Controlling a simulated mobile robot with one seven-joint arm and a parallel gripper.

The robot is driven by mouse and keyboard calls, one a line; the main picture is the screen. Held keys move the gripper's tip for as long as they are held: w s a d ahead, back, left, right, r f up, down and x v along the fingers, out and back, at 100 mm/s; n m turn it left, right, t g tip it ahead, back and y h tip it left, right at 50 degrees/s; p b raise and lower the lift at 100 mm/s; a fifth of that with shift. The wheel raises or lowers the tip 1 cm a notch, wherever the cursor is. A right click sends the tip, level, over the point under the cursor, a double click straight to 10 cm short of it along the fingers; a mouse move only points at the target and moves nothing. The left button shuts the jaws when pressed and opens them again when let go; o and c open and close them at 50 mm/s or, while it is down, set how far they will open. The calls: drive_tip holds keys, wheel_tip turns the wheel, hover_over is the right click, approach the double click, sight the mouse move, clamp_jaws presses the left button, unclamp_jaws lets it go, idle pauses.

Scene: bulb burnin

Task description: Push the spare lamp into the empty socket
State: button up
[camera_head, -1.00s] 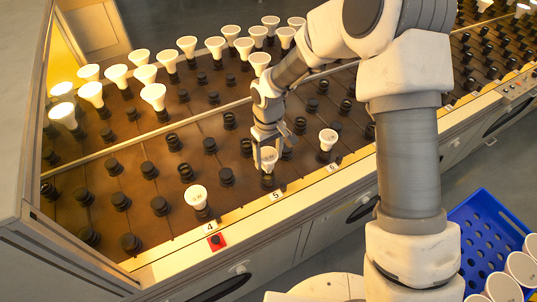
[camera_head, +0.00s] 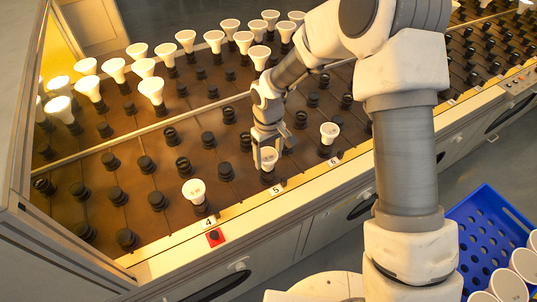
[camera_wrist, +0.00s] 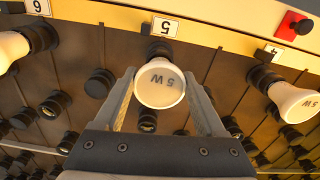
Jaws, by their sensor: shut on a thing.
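The spare lamp (camera_head: 268,156) is a white reflector lamp, marked 5 W in the wrist view (camera_wrist: 160,84). My gripper (camera_head: 266,152) is shut on it, with one finger on each side of the lamp in the wrist view (camera_wrist: 161,100). The lamp is at the front row of the brown board, behind the label 5 (camera_head: 277,190). A black socket (camera_wrist: 160,48) shows just behind the lamp in the wrist view. The lamp hides most of the join, so I cannot tell how deep it sits.
Lit and unlit lamps (camera_head: 152,88) crowd the board's back left. Front-row lamps stand near label 4 (camera_head: 195,192) and label 6 (camera_head: 329,132). Several bare black sockets (camera_head: 146,165) surround them. A blue crate (camera_head: 482,228) holds lamps at right.

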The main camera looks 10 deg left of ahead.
drive_tip(key=shift+f, duration=0.3)
drive_tip(key=o, duration=1.3)
drive_tip(key=shift+o, duration=0.2)
drive_tip(key=shift+r, duration=0.1)
wheel_tip(320, 180, up, 17)
drive_tip(key=p, duration=0.2)
drive_tip(key=shift+r, duration=0.2)
drive_tip(key=s+d+r+m+t+p, duration=0.1)
drive_tip(key=s+d+r+m+t, duration=0.15)
drive_tip(key=s+d+r, duration=0.55)
drive_tip(key=s+d+r+m+t+p, duration=0.15)
drive_tip(key=s+d+r+m, duration=0.3)
drive_tip(key=d+r, duration=0.45)
drive_tip(key=s+d+m+t, duration=0.1)
drive_tip(key=s+d, duration=0.3)
drive_tip(key=s, duration=0.3)
drive_tip(key=shift+s+d+f+m+t, duration=0.25)
drive_tip(key=shift+s+f+m+t, duration=0.1)
drive_tip(key=shift+f, duration=0.1)
